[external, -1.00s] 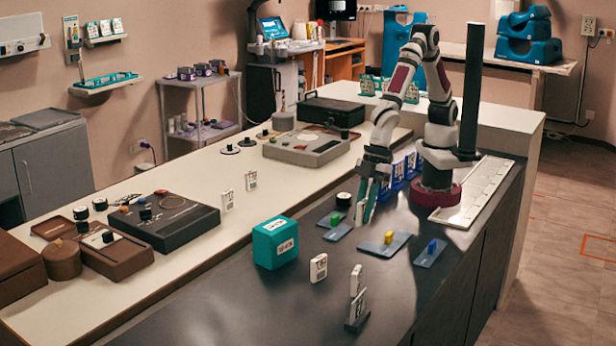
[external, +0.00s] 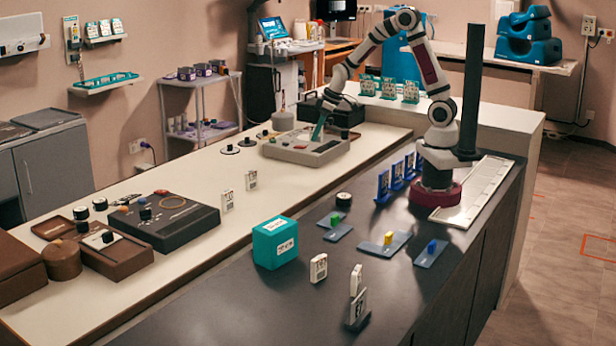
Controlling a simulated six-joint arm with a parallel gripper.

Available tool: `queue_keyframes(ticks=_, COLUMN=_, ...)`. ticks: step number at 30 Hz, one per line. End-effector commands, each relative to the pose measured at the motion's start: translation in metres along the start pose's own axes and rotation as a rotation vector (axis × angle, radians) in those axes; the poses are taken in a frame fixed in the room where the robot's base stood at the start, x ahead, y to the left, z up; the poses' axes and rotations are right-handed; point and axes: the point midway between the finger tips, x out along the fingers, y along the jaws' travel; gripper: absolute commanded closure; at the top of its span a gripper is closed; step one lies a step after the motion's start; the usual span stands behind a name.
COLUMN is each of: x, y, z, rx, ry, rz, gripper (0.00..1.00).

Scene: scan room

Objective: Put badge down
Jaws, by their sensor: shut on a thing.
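My gripper (external: 318,131) is at the far end of the pale counter, over the grey console (external: 285,151), with its teal fingers pointing down. It is shut on a badge, which is mostly hidden by the fingers. I cannot tell whether it touches the console. Other white badges stand upright: two on the pale counter (external: 228,201) (external: 251,180), and several on the dark counter near the front, such as one beside the teal box (external: 318,268).
A teal box (external: 275,243), blue stands (external: 383,187) and grey-blue plates with coloured blocks (external: 385,245) occupy the dark counter. A black console (external: 170,222) and brown boxes (external: 115,261) fill the near pale counter. A black case (external: 342,113) is behind my gripper.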

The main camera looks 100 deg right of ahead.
Motion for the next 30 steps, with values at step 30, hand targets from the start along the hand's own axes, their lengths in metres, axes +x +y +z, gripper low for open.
queue_keyframes(ticks=30, x=0.123, y=-0.066, z=-0.011, rx=0.055, ry=0.003, rz=0.024, gripper=1.0)
